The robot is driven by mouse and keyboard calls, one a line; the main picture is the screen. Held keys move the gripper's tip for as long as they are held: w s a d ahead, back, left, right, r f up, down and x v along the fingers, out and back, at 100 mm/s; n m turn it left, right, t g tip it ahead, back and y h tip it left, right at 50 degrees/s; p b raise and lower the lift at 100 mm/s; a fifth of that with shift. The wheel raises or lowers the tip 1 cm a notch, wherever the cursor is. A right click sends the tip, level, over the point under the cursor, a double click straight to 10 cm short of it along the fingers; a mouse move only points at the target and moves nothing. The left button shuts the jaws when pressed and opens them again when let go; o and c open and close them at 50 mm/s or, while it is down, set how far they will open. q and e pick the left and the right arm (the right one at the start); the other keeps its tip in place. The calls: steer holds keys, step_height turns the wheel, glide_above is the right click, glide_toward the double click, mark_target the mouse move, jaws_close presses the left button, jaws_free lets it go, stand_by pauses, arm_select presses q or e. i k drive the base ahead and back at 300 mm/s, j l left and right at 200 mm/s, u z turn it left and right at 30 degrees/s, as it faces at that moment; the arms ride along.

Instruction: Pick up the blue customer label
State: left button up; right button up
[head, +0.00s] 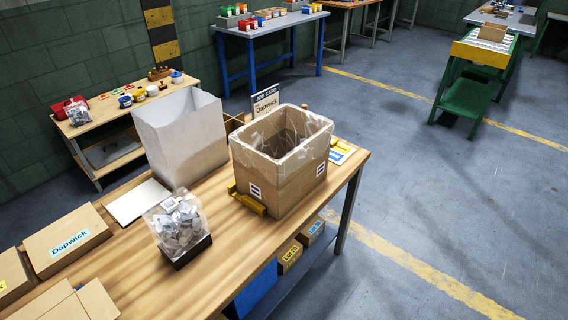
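Flat labels in white, yellow and blue lie on the wooden table at its far right, just behind the open carton; the blue label (345,147) shows only as a small patch there, and its print is too small to read. The carton (262,187) hides part of that spot. A card stand (265,102) behind the carton reads "Job card" and "Dapwick". A closed box (66,241) at the left bears a blue-edged "Dapwick" label. Neither of my grippers is in view.
A clear bag of metal parts (180,222) sits in a dark holder at the table's front middle. A tall grey-white bin (182,135) and a white sheet (137,201) stand to its left and behind. Small boxes (289,256) are on a lower shelf.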

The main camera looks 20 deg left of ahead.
mark_target(335, 155)
steer(key=i+l+z, duration=0.45)
steer(key=i, duration=0.45)
steer(key=i+l+z, duration=0.15)
steer(key=i+l, duration=0.15)
steer(key=i, duration=0.35)
steer(key=i+l+z, duration=0.2)
steer(key=i, duration=0.45)
steer(key=i+u, duration=0.5)
steer(key=i+l+u, duration=0.25)
steer(key=i+u, duration=0.25)
steer(key=i, duration=0.1)
